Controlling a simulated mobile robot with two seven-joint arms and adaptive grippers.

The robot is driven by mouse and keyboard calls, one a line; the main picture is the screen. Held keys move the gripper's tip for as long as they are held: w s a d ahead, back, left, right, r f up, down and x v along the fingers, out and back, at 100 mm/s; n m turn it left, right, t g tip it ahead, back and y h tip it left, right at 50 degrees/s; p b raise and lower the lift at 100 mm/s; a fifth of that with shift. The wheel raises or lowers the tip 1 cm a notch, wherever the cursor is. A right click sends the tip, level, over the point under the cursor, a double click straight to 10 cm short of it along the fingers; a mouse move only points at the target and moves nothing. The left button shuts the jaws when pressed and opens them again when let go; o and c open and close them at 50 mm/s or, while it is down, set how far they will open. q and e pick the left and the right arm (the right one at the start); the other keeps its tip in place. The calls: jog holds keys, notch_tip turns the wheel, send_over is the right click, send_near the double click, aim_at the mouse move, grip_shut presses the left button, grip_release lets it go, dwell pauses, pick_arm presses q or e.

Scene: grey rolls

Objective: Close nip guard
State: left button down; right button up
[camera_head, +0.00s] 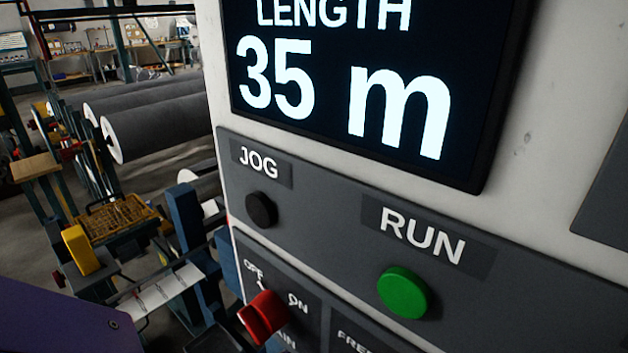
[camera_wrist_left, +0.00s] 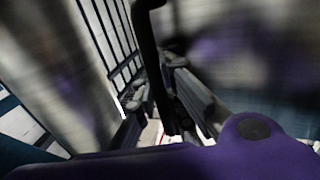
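No nip guard can be made out for certain. In the left wrist view, a dark barred frame (camera_wrist_left: 112,42) stands at the upper left and may be part of it. Beside it, a black curved bar (camera_wrist_left: 148,62) runs down the middle; I cannot tell what it belongs to. Dark mechanical parts (camera_wrist_left: 190,92) lie low in the middle, and I cannot tell whether my gripper fingers are among them. My own purple arm fills the bottom of that view. A purple part, likely mine, shows at the lower left of the head view. My right gripper is not visible.
A control panel (camera_head: 340,200) fills the right of the head view, very close. It has a "35 m" display (camera_head: 365,80), a black JOG button (camera_head: 261,209), a green RUN button (camera_head: 404,291) and a red switch (camera_head: 264,315). Grey rolls (camera_head: 160,125) and machine frames stand left.

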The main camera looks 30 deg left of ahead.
pick_arm(q)
jog(key=shift+w+d+r+t, duration=0.1)
jog(key=shift+w+d+t, duration=0.15)
jog(key=shift+w+t, duration=0.15)
jog(key=c, duration=1.8)
grip_release()
jog(key=shift+s, duration=0.1)
jog(key=shift+c, duration=0.2)
jog(key=shift+o, duration=0.2)
jog(key=shift+s+a, duration=0.1)
jog(key=shift+d, duration=0.5)
jog(key=w+r+v, duration=0.1)
jog(key=v, duration=0.6)
jog(key=shift+s+d, duration=0.45)
